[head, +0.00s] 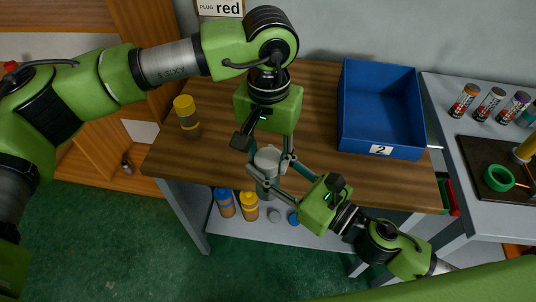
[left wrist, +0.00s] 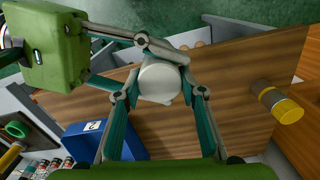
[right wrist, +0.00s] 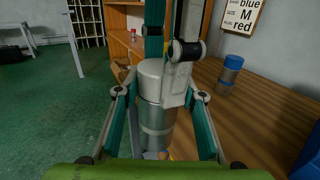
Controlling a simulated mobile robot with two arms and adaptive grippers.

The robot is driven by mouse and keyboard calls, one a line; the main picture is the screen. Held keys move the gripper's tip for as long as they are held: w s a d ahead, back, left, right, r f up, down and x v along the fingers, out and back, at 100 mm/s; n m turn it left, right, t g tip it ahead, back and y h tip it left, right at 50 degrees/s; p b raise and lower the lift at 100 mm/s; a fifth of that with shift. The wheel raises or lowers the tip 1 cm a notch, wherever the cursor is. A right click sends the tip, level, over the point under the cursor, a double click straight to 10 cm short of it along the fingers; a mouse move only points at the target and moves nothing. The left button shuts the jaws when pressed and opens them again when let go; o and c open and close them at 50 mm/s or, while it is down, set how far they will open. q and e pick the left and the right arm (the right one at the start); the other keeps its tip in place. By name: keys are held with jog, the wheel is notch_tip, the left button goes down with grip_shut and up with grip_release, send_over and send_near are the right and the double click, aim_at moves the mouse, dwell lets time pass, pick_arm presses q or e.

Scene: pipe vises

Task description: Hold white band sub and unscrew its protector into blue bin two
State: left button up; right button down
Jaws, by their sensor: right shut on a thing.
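The sub (head: 266,185) is a grey cylinder standing upright with a white protector (head: 267,157) on top, at the table's front edge. In the right wrist view its grey body (right wrist: 156,125) shows below the white top (right wrist: 151,72). My right gripper (head: 272,186) is shut on the grey body from the lower right. My left gripper (head: 268,156) reaches down from above, its fingers on either side of the white protector (left wrist: 160,82). Whether both its pads press on it is not clear. Blue bin two (head: 345,107), labelled 2, stands empty at the table's right.
A yellow-capped sub (head: 186,113) stands at the table's left. A blue-capped one (right wrist: 230,72) stands near the sign. Several capped pieces sit on the shelf below (head: 315,238). A side bench (head: 440,105) holds small cans and a green ring. Bare wood lies between sub and bin.

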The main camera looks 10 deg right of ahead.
pick_arm(q)
jog(key=o, duration=0.4)
jog(key=shift+r, duration=0.1)
notch_tip(320, 180, up, 4)
jog(key=shift+r, duration=0.15)
jog(key=shift+c, duration=0.5)
jog(key=shift+r+m, duration=1.1)
jog(key=shift+r, duration=0.5)
jog(key=shift+f, duration=3.85)
jog(key=c, duration=1.1)
jog(key=o, duration=1.2)
